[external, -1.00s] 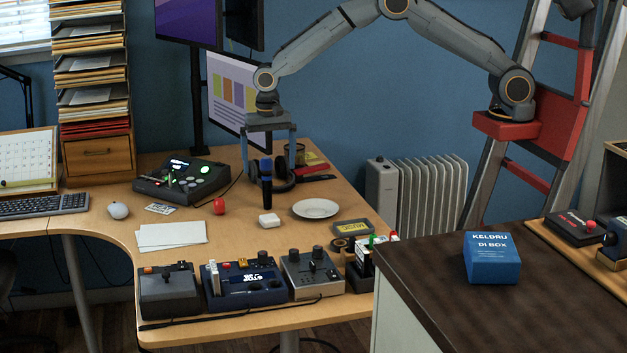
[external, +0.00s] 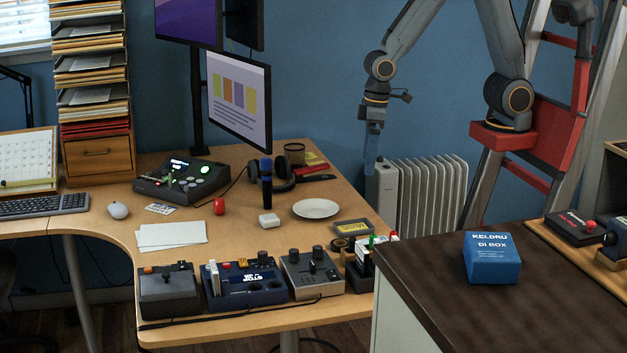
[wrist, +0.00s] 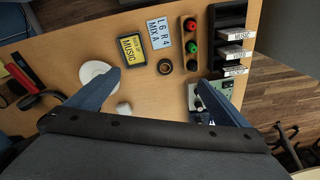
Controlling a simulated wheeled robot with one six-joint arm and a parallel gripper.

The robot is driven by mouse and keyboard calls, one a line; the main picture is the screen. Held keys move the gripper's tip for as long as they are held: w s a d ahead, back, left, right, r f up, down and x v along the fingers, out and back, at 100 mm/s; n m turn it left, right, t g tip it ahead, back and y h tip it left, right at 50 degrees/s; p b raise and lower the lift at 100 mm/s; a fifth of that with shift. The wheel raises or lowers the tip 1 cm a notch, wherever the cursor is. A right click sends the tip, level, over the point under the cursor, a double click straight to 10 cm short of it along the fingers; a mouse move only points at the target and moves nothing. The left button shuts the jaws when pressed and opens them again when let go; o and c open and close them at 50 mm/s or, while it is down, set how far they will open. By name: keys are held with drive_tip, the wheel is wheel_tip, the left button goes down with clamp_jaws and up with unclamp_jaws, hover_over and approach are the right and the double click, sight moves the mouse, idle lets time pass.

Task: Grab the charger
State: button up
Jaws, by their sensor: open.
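The charger is probably the small white block (external: 269,220) on the desk, left of the white plate and in front of the dark microphone. In the wrist view a small white piece (wrist: 124,108) shows beside the left finger, partly hidden. My gripper (external: 371,160) hangs fingers-down in the air to the right of the desk's back part, in front of the radiator in the picture.
The white plate (external: 316,208), the microphone (external: 266,190) and headphones (external: 284,175) are near the charger. Control boxes (external: 243,285) line the desk's front edge. A yellow-labelled MUSIC box (wrist: 132,48) and a card rack (wrist: 228,35) show in the wrist view.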

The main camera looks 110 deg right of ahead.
drive_tip(key=s+a+n, duration=0.1)
drive_tip(key=s, duration=0.1)
drive_tip(key=s+n, duration=0.1)
drive_tip(key=s, duration=0.2)
drive_tip(key=s+a+f+n, duration=0.1)
drive_tip(key=s, duration=0.2)
drive_tip(key=shift+a, duration=0.3)
drive_tip(key=shift+c, duration=0.3)
drive_tip(key=shift+s+a+n, duration=0.1)
drive_tip(key=shift+s+n, duration=0.3)
drive_tip(key=c, duration=0.3)
drive_tip(key=shift+s, duration=0.1)
drive_tip(key=c, duration=0.5)
